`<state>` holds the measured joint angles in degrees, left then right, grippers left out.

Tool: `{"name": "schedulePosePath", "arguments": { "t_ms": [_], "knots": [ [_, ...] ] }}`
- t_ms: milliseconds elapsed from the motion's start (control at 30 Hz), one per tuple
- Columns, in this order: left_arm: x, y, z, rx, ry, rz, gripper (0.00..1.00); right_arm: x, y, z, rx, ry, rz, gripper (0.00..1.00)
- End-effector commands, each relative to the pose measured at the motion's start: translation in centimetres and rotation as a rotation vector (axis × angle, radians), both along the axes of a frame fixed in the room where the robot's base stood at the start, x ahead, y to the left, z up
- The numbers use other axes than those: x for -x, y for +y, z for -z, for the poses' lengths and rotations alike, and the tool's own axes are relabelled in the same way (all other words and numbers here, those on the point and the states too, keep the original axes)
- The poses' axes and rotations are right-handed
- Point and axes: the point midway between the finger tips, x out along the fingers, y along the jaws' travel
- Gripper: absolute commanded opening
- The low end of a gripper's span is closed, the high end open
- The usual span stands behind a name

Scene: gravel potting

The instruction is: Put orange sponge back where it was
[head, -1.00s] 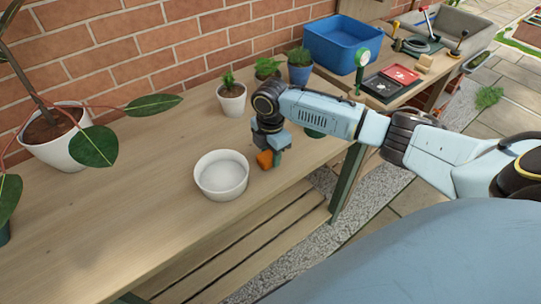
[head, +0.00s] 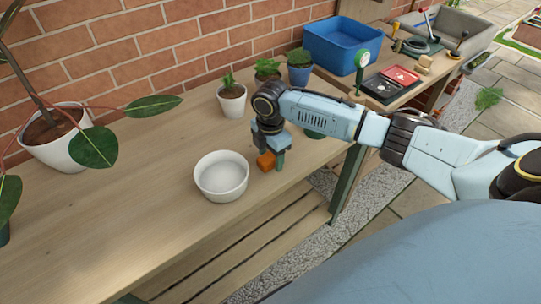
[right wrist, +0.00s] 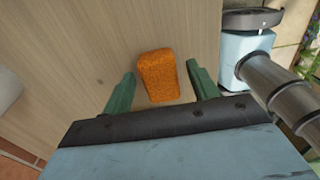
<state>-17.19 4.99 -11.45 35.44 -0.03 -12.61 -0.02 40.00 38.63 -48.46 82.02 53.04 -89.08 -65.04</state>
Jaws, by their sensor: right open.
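The orange sponge (head: 265,161) lies on the wooden bench just right of the white bowl, partly covered by my right gripper in the head view. In the right wrist view the sponge (right wrist: 158,75) sits between the two green fingers, with a gap on each side. My right gripper (head: 271,160) is open, pointing down at the sponge; its fingers also show in the right wrist view (right wrist: 160,88). My left gripper is not in view.
The white bowl (head: 221,176) stands close left of the sponge. Small potted plants (head: 232,97) stand behind, near the brick wall. A blue tub (head: 342,45) and trays (head: 392,82) are farther right. The bench front left of the bowl (head: 120,220) is clear.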

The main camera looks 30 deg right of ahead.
Motion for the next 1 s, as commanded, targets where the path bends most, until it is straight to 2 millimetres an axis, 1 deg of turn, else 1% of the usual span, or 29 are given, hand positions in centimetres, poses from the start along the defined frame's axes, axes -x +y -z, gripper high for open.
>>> {"name": "schedulePosePath", "arguments": {
  "t_ms": [33, 167, 300, 400, 500, 600, 700, 1000],
  "knots": [
    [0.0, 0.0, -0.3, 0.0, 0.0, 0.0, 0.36, -0.1, 0.0, -1.0, 0.0, -0.004, 0.0, 0.59],
    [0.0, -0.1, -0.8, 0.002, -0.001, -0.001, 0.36, -0.1, -0.1, -3.7, 0.001, -0.005, 0.0, 0.59],
    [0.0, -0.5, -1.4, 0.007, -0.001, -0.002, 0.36, -0.1, 0.0, -6.8, 0.001, -0.005, 0.0, 0.59],
    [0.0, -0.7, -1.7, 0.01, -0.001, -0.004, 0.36, -0.1, -0.1, -8.7, 0.0, -0.004, 0.0, 0.59],
    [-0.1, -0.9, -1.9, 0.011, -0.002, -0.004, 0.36, -0.1, -0.1, -10.2, 0.001, -0.003, 0.001, 0.59],
    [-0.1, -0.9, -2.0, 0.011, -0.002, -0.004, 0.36, -0.1, 0.0, -11.1, 0.0, -0.002, 0.001, 0.59],
    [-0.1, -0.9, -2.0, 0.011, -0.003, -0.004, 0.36, 0.0, 0.0, -11.5, 0.0, 0.0, 0.001, 0.59],
    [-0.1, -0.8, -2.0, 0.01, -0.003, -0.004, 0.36, 0.0, 0.0, -11.6, 0.0, 0.0, 0.001, 0.59]
  ]
}}
